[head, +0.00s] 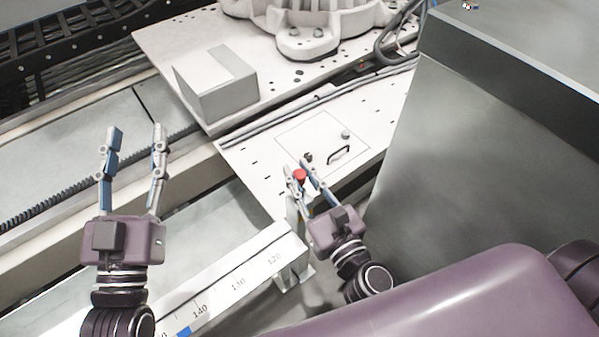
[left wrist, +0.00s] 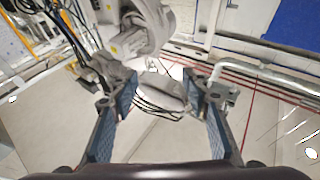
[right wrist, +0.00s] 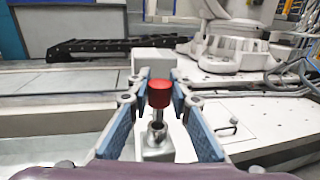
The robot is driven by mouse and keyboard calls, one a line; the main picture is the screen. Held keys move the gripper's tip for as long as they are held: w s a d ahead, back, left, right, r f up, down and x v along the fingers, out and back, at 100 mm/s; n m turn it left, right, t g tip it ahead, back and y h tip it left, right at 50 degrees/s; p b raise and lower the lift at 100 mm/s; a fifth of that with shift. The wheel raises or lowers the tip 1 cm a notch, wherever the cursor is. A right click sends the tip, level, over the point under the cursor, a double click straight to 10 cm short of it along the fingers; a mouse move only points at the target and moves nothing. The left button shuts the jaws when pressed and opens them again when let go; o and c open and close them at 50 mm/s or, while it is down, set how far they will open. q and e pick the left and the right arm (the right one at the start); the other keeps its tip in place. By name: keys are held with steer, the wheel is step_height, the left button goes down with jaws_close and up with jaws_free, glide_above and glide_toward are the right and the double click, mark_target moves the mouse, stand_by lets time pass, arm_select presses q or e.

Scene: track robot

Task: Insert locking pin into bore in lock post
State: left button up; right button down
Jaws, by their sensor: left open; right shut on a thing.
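The locking pin has a red head (head: 299,175), which shows between the fingertips of my right gripper (head: 298,167). In the right wrist view the red head (right wrist: 159,93) is upright between the blue-padded fingers, with a short metal shank below it. The lock post (right wrist: 157,150) stands directly beneath, with a round metal collar at its top. I cannot tell whether the pin's tip is inside the bore or just above it. In the head view the post is mostly hidden by my right gripper. My left gripper (head: 136,135) is open and empty, left of the post.
A white beam with a number scale (head: 235,280) runs below the grippers. A grey box (head: 218,88) stands on the white plate behind. A panel with a black handle (head: 338,155) lies just beyond the pin. A large grey cabinet (head: 480,140) blocks the right side.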

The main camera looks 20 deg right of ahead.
arm_select(q)
steer(key=shift+r, duration=0.15)
steer(key=shift+s+r+h, duration=0.25)
steer(key=shift+r+h, duration=0.05)
steer(key=shift+r, duration=0.1)
arm_select(e)
steer(key=shift+f, duration=0.15)
arm_select(q)
steer(key=shift+s+d+r+t, duration=0.1)
steer(key=shift+s+r+t, duration=0.1)
steer(key=shift+t, duration=0.2)
steer(key=shift+s+r+t+b, duration=0.25)
steer(key=shift+r+t+b, duration=0.15)
steer(key=shift+r, duration=0.35)
arm_select(e)
steer(key=shift+f, duration=0.2)
arm_select(q)
steer(key=shift+s+a+r+t+h+b, duration=0.15)
steer(key=shift+s+r+t+h, duration=0.1)
steer(key=shift+s+r+t, duration=0.35)
steer(key=shift+s+r+t+h+b, duration=0.1)
steer(key=shift+s+r+t+h, duration=0.25)
steer(key=shift+r, duration=0.45)
steer(key=shift+s+a+r+t+h+b, duration=0.15)
steer(key=shift+s+r+t, duration=0.2)
steer(key=shift+s+r, duration=0.3)
arm_select(e)
steer(key=shift+f, duration=0.5)
